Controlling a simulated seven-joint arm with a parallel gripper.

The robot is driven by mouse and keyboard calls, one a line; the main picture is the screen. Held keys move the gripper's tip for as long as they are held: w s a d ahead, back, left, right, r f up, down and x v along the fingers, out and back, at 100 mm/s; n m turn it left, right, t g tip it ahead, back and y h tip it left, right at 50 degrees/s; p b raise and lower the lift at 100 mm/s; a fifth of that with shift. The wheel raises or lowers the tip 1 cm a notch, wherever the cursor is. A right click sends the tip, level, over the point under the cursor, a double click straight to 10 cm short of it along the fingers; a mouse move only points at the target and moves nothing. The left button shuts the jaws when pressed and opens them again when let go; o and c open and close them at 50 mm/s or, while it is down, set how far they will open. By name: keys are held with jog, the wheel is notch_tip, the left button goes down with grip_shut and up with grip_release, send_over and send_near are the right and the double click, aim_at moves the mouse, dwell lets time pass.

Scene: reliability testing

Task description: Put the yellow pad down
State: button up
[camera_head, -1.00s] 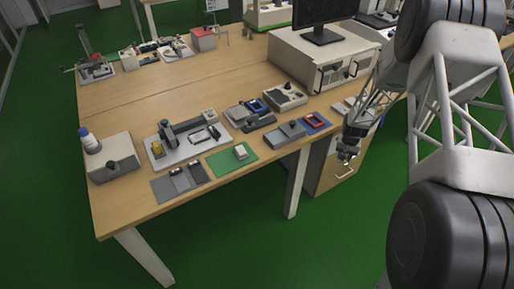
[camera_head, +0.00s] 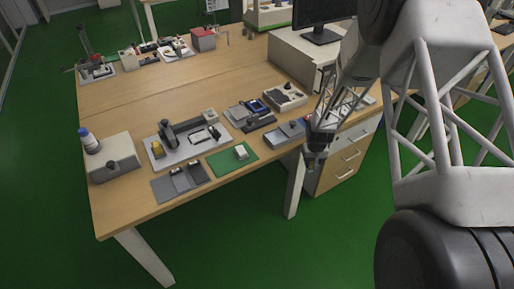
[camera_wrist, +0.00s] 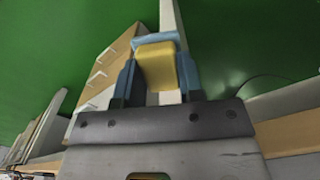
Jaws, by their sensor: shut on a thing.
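The yellow pad (camera_wrist: 157,66) is held between the two blue-tipped fingers of my gripper (camera_wrist: 158,78) in the wrist view. A light blue piece (camera_wrist: 153,41) shows just beyond the pad. In the head view my gripper (camera_head: 314,162) hangs in front of the table's front edge, right of the green mat (camera_head: 224,163). The pad is too small to make out in the head view. The green mat carries a small whitish block (camera_head: 241,152).
The wooden table (camera_head: 130,99) holds a grey two-part tray (camera_head: 167,190), a white plate with a dark fixture (camera_head: 182,151), a grey box (camera_head: 116,165) with a bottle, and several small devices. A drawer cabinet (camera_head: 345,160) stands under the table. Bare wood lies at the table's middle left.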

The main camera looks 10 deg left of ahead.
jog(key=s+a+r+n, duration=0.5)
jog(key=s+a+r, duration=0.9)
jog(key=s, duration=0.3)
jog(key=shift+a+r+n, duration=0.3)
jog(key=shift+a, duration=0.45)
send_over(257, 148)
jog(key=shift+w+f, duration=0.1)
jog(key=shift+f, duration=0.65)
jog(key=shift+f, duration=1.75)
jog(key=shift+f, duration=0.15)
jog(key=o, duration=0.9)
jog(key=shift+c, duration=0.2)
